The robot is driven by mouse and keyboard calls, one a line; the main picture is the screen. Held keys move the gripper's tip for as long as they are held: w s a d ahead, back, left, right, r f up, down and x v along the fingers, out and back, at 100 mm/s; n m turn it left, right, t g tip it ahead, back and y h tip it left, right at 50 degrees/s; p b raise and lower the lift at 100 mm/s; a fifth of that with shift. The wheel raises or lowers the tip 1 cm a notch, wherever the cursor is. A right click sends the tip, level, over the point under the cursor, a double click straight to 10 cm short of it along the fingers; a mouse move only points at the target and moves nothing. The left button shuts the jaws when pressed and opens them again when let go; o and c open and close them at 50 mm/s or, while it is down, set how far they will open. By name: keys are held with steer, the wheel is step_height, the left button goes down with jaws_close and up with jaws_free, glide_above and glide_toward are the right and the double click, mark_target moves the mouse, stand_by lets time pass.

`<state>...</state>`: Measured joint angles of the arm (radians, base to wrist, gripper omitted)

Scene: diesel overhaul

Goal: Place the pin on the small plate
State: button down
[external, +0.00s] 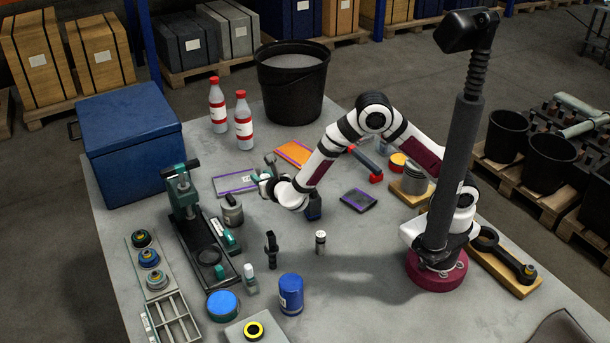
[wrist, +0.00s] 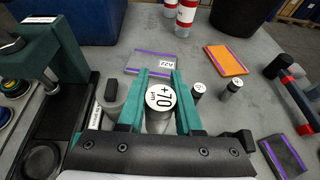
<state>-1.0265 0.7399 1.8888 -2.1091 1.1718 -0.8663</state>
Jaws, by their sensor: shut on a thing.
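My gripper (wrist: 160,84) has two teal fingers shut on a pale cylindrical pin (wrist: 160,97), whose end face reads "+70 µm". In the external view my gripper (external: 264,182) is over the left middle of the table; the pin cannot be made out there. Three flat plates lie on the table: a grey one (wrist: 133,65) with purple edges and an "A22" label, ahead of the fingertips; an orange one (wrist: 226,60), farther right; and a dark one (wrist: 283,157) with purple edges, at lower right. Which is the small plate I cannot tell.
A green-and-black press (external: 187,205) and a grey canister (external: 232,212) stand left of my gripper. Two small cylinders (wrist: 198,91) (wrist: 233,85) stand right of the fingers. Red-capped bottles (external: 243,125) and a black bucket (external: 291,90) stand at the back. A red-ended hammer (external: 370,165) lies right.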

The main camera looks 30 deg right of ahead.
step_height(320, 180, up, 3)
steer(key=m+g+h, duration=0.4)
steer(key=m+h, duration=0.4)
steer(key=h, duration=0.1)
glide_above(360, 193)
step_height(360, 193, down, 5)
steer(key=shift+y, duration=0.3)
step_height(360, 193, down, 9)
steer(key=shift+w+r, duration=0.1)
steer(key=shift+r, duration=0.1)
steer(key=shift+f, duration=0.1)
steer(key=c, duration=0.6)
jaws_free()
